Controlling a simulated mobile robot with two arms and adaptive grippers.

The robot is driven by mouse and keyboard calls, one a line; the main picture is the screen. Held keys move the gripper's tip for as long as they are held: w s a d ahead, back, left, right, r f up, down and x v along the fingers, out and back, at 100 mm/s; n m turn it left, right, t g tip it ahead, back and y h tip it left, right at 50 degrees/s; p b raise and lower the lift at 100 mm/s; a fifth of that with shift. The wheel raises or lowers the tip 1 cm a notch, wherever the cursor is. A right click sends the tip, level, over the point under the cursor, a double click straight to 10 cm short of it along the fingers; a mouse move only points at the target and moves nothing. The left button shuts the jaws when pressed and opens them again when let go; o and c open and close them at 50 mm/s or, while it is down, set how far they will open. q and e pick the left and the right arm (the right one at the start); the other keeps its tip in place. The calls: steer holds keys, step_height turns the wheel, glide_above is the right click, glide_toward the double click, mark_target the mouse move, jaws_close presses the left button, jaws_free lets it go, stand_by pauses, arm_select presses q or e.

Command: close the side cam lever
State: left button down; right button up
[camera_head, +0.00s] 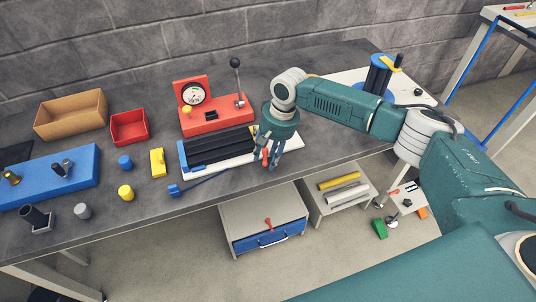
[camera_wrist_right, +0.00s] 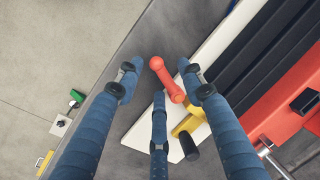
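The feed rack (camera_head: 215,152), with black ribbed strips on a white base, lies near the table's front edge. A red lever (camera_head: 264,157) with rounded ends stands at its right end. In the right wrist view the red lever (camera_wrist_right: 166,80) lies between the spread fingers, by a yellow bracket (camera_wrist_right: 188,124) and a black knob (camera_wrist_right: 188,146). My right gripper (camera_head: 272,163) is over the rack's right end, fingers pointing down. It is open, with its three fingertips around the lever (camera_wrist_right: 158,80); contact is not clear. My left gripper is not in view.
A red gauge box (camera_head: 213,124) with an upright black-knobbed lever stands behind the rack. Yellow (camera_head: 157,162) and blue blocks stand to the left. A drawer cabinet (camera_head: 262,215) is below the table.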

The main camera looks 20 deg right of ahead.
jaws_close()
steer(key=shift+a+r+p, duration=0.1)
steer(key=shift+r+p, duration=0.05)
steer(key=shift+p, duration=0.35)
steer(key=a+m+p, duration=0.1)
steer(key=m+p, duration=0.1)
steer(key=p, duration=0.2)
steer(key=m+p, duration=0.3)
steer(key=p, duration=0.1)
steer(key=w+a+m+t+p, duration=0.1)
steer(key=m+p, duration=0.2)
steer(key=p, duration=0.1)
steer(key=shift+a+r+h, duration=0.15)
steer(key=shift+a+h, duration=0.2)
steer(key=shift+h, duration=0.05)
steer(key=shift+w+a+m+p, duration=0.15)
steer(key=shift+w+m+p, duration=0.3)
steer(key=shift+m+p, duration=0.6)
steer(key=shift+w+a+f+m+h, duration=0.1)
steer(key=shift+w+m+h, duration=0.1)
steer(key=shift+m, duration=0.4)
steer(key=shift+w+f+m+h, duration=0.1)
steer(key=shift+w+m+h, duration=0.1)
steer(key=shift+m, duration=0.35)
jaws_free()
steer(key=shift+s, duration=0.1)
